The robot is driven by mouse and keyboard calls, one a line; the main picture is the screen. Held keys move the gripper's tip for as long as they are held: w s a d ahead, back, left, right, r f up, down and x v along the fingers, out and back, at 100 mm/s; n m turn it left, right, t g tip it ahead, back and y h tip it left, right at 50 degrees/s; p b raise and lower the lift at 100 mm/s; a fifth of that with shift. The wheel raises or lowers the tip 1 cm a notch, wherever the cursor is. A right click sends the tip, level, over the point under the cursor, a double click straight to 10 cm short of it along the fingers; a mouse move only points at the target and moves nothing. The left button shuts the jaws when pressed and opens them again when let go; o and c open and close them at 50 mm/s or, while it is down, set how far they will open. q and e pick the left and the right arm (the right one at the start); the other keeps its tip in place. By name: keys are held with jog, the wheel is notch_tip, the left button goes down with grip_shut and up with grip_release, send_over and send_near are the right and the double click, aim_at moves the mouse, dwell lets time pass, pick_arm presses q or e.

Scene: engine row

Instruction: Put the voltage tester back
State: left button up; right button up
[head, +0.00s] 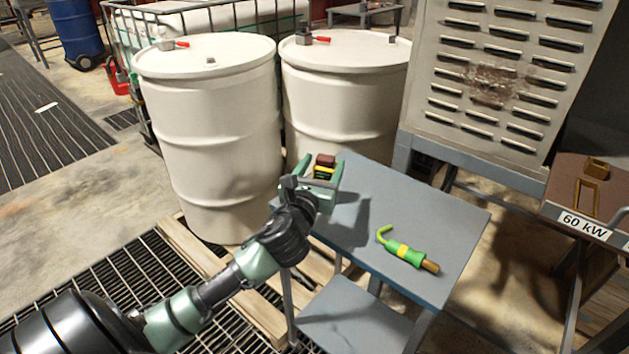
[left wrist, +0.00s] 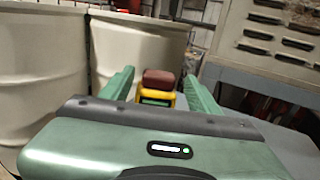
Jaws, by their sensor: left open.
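A small yellow block-shaped device with a dark red top (head: 325,167), which looks like the voltage tester, stands at the far left end of the grey-blue table (head: 440,212). My left gripper (head: 318,182) is open at that end of the table, its green fingers pointing at the device. In the left wrist view the device (left wrist: 157,90) shows between the two fingers, beyond the palm, with a gap on each side. Its lower part is hidden by the gripper body. My right gripper is not in view.
A green and yellow hooked tool (head: 408,251) lies on the table's near right part. A brown shelf marked 60 kW (head: 568,195), with a small frame-like holder (head: 587,195), is at the right. White drums (head: 208,130) and a louvred cabinet (head: 500,80) stand behind.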

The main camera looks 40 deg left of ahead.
pick_arm(q)
jog(key=v, duration=1.1)
jog(key=shift+b, duration=0.35)
jog(key=shift+w+r, duration=0.1)
